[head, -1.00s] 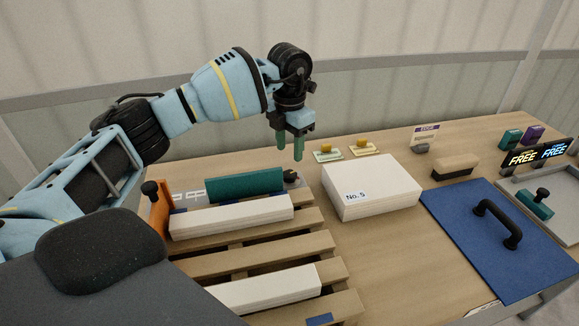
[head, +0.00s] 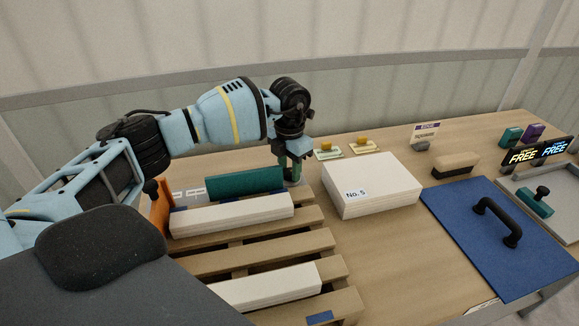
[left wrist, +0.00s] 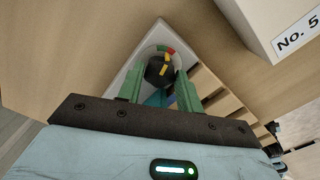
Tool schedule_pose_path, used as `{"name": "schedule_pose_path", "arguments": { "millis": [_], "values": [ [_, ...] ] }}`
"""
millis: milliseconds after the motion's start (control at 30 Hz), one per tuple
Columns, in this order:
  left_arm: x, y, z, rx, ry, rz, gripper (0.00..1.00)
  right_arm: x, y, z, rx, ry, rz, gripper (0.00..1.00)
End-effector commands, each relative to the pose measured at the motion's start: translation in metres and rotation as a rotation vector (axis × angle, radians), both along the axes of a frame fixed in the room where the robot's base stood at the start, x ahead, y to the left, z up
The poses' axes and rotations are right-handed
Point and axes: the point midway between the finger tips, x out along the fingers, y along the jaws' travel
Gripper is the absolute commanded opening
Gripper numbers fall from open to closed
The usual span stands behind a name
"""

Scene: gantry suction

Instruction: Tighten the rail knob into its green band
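The rail knob (left wrist: 157,72) is black with a yellow pointer mark, on a pale plate (left wrist: 136,57) with a coloured ring. In the left wrist view, the ring's far side shows a green band (left wrist: 161,47) and a red part. The yellow mark points toward that far side; I cannot tell whether it meets the green. My left gripper (left wrist: 158,76) is open, its green fingers on either side of the knob with small gaps. In the head view my left gripper (head: 291,171) is low at the teal rail's right end and hides most of the knob. My right gripper is not in view.
A teal rail (head: 245,183) lies beside the knob, behind a slatted wooden pallet (head: 260,261) bearing white blocks. A white box marked No. 5 (head: 380,180) stands close on the right. A blue panel with a black handle (head: 470,245) lies farther right.

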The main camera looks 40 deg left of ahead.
Motion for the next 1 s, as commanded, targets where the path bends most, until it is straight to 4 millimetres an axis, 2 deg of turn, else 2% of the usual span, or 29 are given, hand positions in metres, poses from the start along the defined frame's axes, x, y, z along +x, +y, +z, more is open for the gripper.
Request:
{"name": "schedule_pose_path", "arguments": {
  "millis": [33, 167, 467, 1000],
  "values": [
    [0.0001, -0.0001, 0.0002, 0.0, 0.0, 0.0, 0.29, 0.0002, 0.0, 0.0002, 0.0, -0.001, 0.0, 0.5],
    [0.0001, -0.0001, 0.0003, 0.0, 0.0, 0.0, 0.13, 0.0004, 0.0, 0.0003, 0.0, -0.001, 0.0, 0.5],
    [0.0003, -0.0001, 0.0007, 0.0, -0.001, -0.047, 0.13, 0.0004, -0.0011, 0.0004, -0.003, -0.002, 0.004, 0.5],
    [0.0008, -0.0001, 0.001, -0.002, -0.002, -0.401, 0.13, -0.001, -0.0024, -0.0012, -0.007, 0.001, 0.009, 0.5]
  ]
}}
